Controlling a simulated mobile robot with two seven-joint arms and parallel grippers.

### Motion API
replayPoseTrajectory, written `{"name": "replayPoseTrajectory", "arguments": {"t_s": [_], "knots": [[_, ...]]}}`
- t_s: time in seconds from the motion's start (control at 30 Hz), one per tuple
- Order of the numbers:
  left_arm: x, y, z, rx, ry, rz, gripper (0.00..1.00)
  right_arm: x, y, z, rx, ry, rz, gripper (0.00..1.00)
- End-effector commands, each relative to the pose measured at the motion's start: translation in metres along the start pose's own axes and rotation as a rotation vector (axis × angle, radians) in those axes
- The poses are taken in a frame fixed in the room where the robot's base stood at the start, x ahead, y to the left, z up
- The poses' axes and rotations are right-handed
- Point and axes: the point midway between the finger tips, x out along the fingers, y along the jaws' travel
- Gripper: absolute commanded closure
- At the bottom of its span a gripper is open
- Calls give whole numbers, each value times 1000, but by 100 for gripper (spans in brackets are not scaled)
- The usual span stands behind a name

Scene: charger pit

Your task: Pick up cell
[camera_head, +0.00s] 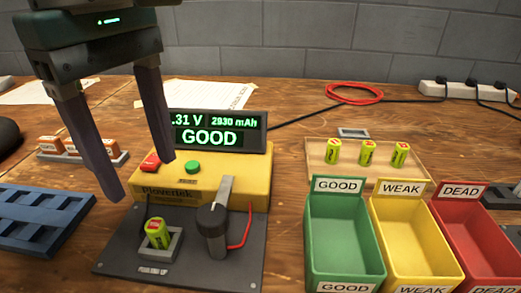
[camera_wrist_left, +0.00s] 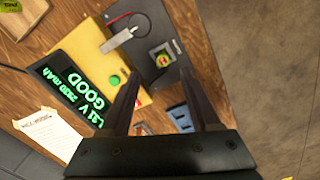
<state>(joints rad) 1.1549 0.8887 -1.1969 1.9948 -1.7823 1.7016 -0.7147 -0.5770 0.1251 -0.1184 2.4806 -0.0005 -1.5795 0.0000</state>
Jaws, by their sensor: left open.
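A yellow-green cell (camera_head: 157,233) stands in the small grey holder (camera_head: 161,246) on the dark plate of the tester. The same cell shows in the left wrist view (camera_wrist_left: 162,59), beyond the fingertips. My left gripper (camera_head: 145,180) is open and empty, raised above and behind the holder at the left of the tester. In the left wrist view its fingers (camera_wrist_left: 172,73) point towards the plate, apart from the cell. The tester display (camera_head: 212,132) reads GOOD and 2930 mAh. Three similar cells (camera_head: 367,153) stand on a wooden tray (camera_head: 415,172). My right gripper is not seen.
Green (camera_head: 343,240), yellow (camera_head: 414,240) and red (camera_head: 474,235) bins, labelled GOOD, WEAK and DEAD, stand at the right and look empty. A lever (camera_head: 216,215) rises beside the holder. A blue rack (camera_head: 40,220) lies at the left. A red cable coil (camera_head: 355,93) lies behind.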

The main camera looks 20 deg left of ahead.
Motion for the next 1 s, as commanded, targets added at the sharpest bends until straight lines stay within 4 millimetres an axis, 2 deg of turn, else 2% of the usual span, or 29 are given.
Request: {"name": "replayPoseTrajectory", "arguments": {"t_s": [0.2, 0.37, 0.63, 0.77, 0.97, 1.0], "knots": [[33, -1, -5, -1, 20, -7, 37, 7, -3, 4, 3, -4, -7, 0], [47, -1, -5, -1, 18, -5, 37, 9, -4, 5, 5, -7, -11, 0], [87, 1, -6, 0, 16, -6, 37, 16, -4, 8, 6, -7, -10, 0], [96, 1, -6, 0, 14, -4, 37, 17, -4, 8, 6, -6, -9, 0], [96, 1, -6, 0, 15, -4, 37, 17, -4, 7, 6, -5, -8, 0], [96, 1, -6, 0, 15, -3, 40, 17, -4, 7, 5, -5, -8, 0]]}}
